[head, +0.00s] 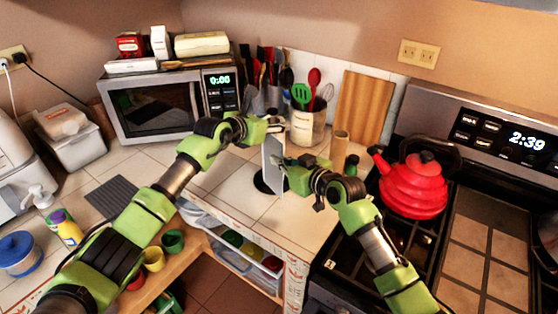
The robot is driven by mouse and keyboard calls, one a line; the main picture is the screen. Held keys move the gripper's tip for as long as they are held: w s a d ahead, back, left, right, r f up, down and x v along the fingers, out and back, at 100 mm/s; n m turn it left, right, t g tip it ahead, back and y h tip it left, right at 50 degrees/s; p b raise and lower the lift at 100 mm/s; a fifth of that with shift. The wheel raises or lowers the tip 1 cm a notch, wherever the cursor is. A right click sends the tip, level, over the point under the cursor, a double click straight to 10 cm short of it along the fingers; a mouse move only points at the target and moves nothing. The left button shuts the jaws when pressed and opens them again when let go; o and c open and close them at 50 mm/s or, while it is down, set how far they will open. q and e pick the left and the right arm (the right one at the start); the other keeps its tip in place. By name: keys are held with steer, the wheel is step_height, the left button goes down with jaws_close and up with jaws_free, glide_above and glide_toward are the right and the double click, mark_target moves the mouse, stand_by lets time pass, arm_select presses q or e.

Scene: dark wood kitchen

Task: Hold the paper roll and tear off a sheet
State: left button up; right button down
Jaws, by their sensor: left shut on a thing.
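The white paper roll (268,165) stands upright on a dark round base (264,187) on the tiled counter, partly covered by my arms. My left gripper (277,128) reaches in from the left and is shut at the top of the roll. The fingers are small in the view, so their exact hold is hard to see. My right gripper (281,163) is lower, at the right side of the roll, with its fingertips close to the paper. I cannot tell whether it touches the paper or how far its jaws are open.
A microwave (150,108) stands behind on the left. A utensil crock (306,127), a brown cylinder (340,146) and a cutting board (366,108) are behind the roll. A red kettle (413,188) sits on the stove to the right.

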stand_by(0.7)
steer(key=shift+s+a+r, duration=0.1)
steer(key=shift+s+r, duration=0.25)
steer(key=shift+s, duration=0.35)
steer(key=shift+s+a+r, duration=0.15)
steer(key=shift+s+r, duration=0.15)
steer(key=shift+s, duration=0.4)
steer(key=shift+s+a+r, duration=0.1)
steer(key=shift+s+r, duration=0.25)
steer(key=shift+s, duration=0.35)
arm_select(q)
steer(key=o, duration=1.2)
